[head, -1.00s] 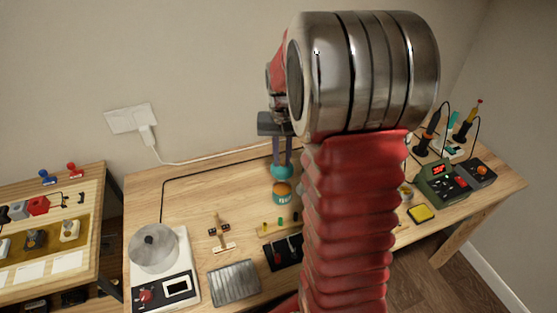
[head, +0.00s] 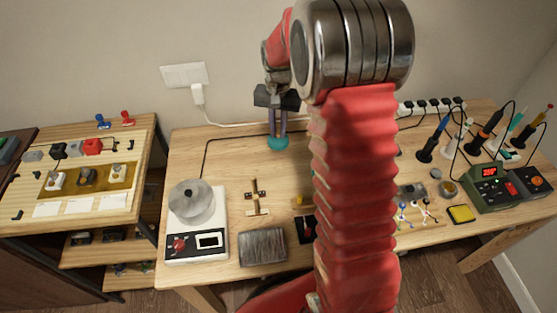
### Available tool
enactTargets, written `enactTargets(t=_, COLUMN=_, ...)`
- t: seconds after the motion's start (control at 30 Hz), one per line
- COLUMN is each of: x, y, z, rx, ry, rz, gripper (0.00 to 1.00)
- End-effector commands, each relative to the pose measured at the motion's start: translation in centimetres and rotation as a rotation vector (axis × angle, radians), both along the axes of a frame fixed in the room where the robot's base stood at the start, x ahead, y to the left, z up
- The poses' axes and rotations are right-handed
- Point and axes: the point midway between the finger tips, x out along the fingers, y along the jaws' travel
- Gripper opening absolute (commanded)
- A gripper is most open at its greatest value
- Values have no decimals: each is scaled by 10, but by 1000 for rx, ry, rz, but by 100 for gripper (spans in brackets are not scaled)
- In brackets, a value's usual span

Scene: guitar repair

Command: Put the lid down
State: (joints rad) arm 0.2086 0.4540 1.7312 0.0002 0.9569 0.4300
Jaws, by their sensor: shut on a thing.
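My gripper (head: 278,135) hangs over the back of the wooden workbench, fingers pointing down. It is shut on a teal round lid (head: 278,144), which shows at the fingertips. I cannot tell whether the lid touches the bench or hangs just above it. The jar is not visible in this view; my arm covers the middle of the bench.
A metal pot (head: 190,202) stands on a white hotplate-like device (head: 197,246) at the left. A small wooden stand (head: 257,197) and a grey ridged block (head: 263,247) lie right of it. Soldering gear (head: 492,188) fills the right end. The back left bench is clear.

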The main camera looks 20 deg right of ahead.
Motion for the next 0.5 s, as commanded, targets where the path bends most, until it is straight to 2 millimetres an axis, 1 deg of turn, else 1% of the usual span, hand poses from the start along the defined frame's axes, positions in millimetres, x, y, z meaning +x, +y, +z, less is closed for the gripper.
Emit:
enactTargets(t=0.3, x=-1, y=0, z=-2, rx=1, ry=1, rz=-2, gripper=0)
enactTargets(t=0.37, x=-1, y=0, z=-6, rx=0, ry=2, rz=-1, gripper=0)
enactTargets(t=0.5, x=-2, y=0, z=-25, rx=1, ry=4, rz=-1, gripper=0)
